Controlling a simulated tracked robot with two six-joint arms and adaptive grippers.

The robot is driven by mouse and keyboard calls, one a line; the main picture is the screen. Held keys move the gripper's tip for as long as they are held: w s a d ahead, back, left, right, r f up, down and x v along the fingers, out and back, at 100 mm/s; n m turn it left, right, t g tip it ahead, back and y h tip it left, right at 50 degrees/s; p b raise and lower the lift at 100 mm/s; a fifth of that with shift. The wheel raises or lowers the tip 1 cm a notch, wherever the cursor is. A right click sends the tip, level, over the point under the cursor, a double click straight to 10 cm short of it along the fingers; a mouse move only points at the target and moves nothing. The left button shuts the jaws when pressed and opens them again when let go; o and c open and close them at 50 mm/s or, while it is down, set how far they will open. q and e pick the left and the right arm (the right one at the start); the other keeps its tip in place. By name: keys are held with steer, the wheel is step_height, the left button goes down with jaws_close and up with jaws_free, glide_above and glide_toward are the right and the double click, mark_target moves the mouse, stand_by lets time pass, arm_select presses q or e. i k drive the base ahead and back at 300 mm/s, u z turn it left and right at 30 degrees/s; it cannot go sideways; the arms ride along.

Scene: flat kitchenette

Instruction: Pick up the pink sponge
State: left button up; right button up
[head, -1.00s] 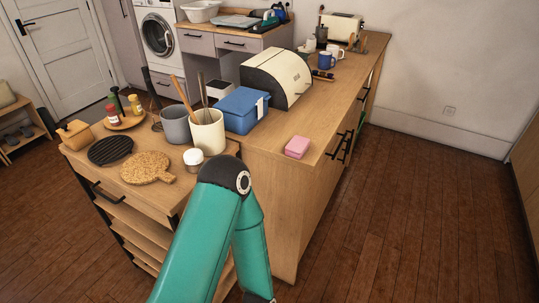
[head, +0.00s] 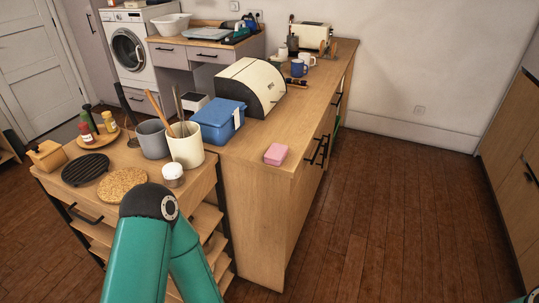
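The pink sponge (head: 276,154) lies flat near the front right corner of the wooden counter (head: 246,155) in the head view. Nothing touches it. A teal link of my arm with a black joint stands in the lower left, in front of the trolley. Neither gripper shows clearly; a small teal and dark bit at the bottom right corner is too cut off to tell.
A blue box (head: 218,121) and a cream bread bin (head: 250,87) stand behind the sponge. On the left, a trolley holds a utensil pot (head: 186,147), a grey pot (head: 153,139), a white-lidded jar (head: 173,175) and a cork board (head: 122,185). Floor (head: 375,210) right of the counter is clear.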

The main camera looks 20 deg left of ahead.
mark_target(275, 156)
steer(key=z, duration=0.05)
steer(key=i, duration=1)
steer(key=u, duration=0.05)
